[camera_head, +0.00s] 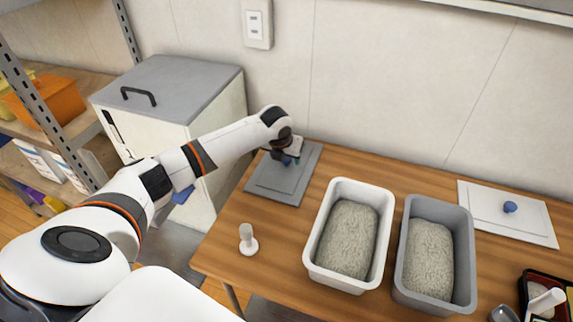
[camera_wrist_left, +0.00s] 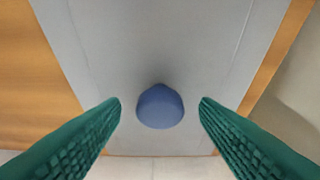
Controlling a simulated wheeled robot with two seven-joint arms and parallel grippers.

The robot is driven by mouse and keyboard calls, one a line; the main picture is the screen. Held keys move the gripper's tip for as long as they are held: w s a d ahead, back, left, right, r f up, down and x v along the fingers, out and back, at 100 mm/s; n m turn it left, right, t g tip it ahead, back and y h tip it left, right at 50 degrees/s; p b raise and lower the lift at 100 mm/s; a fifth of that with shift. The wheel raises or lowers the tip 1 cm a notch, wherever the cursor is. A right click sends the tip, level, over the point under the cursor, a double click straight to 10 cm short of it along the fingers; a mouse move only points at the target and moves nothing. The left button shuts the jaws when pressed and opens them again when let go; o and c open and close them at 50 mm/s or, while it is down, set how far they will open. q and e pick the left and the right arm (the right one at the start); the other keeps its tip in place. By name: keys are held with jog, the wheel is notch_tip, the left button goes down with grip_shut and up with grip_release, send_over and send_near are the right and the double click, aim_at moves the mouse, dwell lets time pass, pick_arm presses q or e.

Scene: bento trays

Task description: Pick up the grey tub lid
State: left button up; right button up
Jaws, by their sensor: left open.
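The grey tub lid (camera_head: 273,184) lies flat on the wooden table near its back left corner. In the left wrist view the lid (camera_wrist_left: 150,50) fills the middle, with its round blue knob (camera_wrist_left: 160,107) between my fingers. My left gripper (camera_head: 289,159) is over the lid at the knob. Its green fingers (camera_wrist_left: 160,108) are open, one on each side of the knob, with a gap on both sides. In the head view the gripper partly hides the knob. My right gripper is in neither view.
A white tub (camera_head: 318,250) and a grey tub (camera_head: 401,262), both holding grey-beige contents, stand to the right. A white lid (camera_head: 485,214) with a blue knob lies at the right. A small white stand (camera_head: 247,240) is at the front left. A wall is close behind.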

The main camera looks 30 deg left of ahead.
pick_arm(q)
jog(key=c, duration=1.1)
